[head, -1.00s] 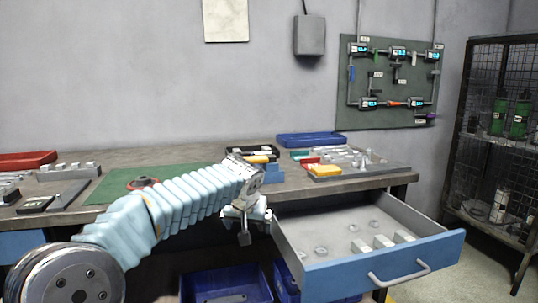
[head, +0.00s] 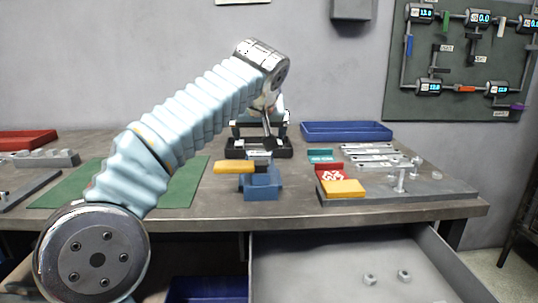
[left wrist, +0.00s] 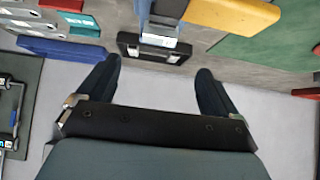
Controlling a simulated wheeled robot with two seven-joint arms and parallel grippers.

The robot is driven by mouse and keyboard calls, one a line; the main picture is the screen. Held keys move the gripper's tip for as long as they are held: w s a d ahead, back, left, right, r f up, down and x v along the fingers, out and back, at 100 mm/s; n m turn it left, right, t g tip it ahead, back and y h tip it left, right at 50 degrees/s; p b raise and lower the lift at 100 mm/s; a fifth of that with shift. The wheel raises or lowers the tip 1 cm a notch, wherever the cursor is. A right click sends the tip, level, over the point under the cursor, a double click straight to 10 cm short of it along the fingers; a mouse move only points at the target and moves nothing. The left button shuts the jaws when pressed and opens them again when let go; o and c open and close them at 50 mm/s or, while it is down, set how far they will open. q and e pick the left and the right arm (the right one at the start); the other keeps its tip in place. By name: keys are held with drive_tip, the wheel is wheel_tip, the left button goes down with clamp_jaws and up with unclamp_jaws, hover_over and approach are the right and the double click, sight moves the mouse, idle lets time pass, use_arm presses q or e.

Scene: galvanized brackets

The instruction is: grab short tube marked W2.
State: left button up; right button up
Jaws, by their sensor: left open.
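I cannot read a W2 mark on anything. Small grey ring-like pieces (head: 370,279) lie in the open drawer (head: 340,250), and I cannot tell whether they are tubes. Small pale cylindrical pieces (head: 437,175) stand on the grey plate (head: 440,190) at the bench's right. My left gripper (head: 268,128) is raised over the back of the bench, above the black tray (head: 236,153). In the left wrist view its two dark fingers (left wrist: 158,70) are spread with nothing between them; the black tray (left wrist: 128,46) lies beyond them. My right gripper is not in view.
A blue block (head: 262,188) with a yellow-handled tool (head: 232,167) stands mid-bench. Red and yellow pieces (head: 343,188) lie to its right. A blue tray (head: 346,131) is behind. The green mat (head: 180,190) lies left, partly behind my arm.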

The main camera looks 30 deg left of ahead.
sight(259, 152)
use_arm(q)
drive_tip(key=x, duration=1.1)
drive_tip(key=shift+w+a+f, duration=0.1)
drive_tip(key=shift+w, duration=0.15)
drive_tip(key=c, duration=1.2)
